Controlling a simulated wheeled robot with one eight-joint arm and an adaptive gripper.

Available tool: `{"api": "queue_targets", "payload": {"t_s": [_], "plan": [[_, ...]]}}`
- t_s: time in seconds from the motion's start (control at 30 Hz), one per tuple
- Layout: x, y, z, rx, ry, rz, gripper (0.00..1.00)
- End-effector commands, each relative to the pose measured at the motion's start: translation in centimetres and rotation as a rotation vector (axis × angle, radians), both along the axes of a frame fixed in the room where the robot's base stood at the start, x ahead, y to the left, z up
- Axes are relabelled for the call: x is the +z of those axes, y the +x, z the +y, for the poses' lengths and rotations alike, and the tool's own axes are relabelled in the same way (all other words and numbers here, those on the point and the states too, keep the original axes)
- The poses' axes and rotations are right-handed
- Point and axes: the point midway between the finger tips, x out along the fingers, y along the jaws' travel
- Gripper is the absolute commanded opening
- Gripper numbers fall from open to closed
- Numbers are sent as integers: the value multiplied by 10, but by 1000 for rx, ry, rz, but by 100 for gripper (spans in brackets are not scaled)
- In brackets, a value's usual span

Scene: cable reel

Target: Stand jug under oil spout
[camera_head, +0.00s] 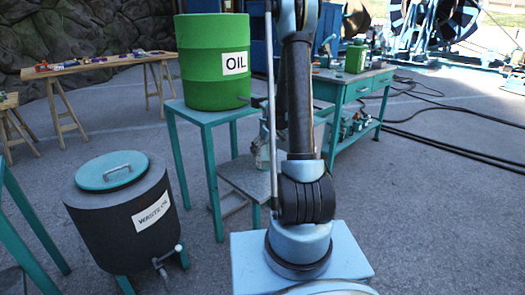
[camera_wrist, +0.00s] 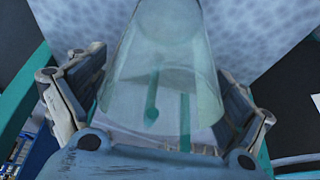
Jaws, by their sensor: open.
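A clear, pale-teal tapered jug (camera_wrist: 165,60) fills the middle of the wrist view, between the spread fingers of my gripper (camera_wrist: 160,95). The gripper is open around it; I cannot tell whether either finger touches the jug. In the head view, my arm hides most of the gripper (camera_head: 264,150), and I cannot make out the jug clearly there. A green drum labelled OIL (camera_head: 212,65) stands on a tall teal stand (camera_head: 207,116). Its spout (camera_head: 247,98) sticks out low on the right side, partly behind my arm.
A low grey-topped stand (camera_head: 240,178) sits below the spout, partly behind my arm. A dark waste oil drum (camera_head: 120,225) with a teal lid is at front left. A teal workbench (camera_head: 350,90) with tools stands behind at right. Cables (camera_head: 450,140) lie on the floor at right.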

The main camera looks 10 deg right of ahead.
Motion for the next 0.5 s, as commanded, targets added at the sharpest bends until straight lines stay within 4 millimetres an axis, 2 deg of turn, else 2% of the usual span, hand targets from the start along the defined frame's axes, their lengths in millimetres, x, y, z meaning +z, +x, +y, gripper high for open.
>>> {"api": "queue_targets", "payload": {"t_s": [0.27, 0.5], "plan": [[13, -6, -4, -1, 0, 0, 92], [12, -45, -33, -4, -1, 0, 92]]}}
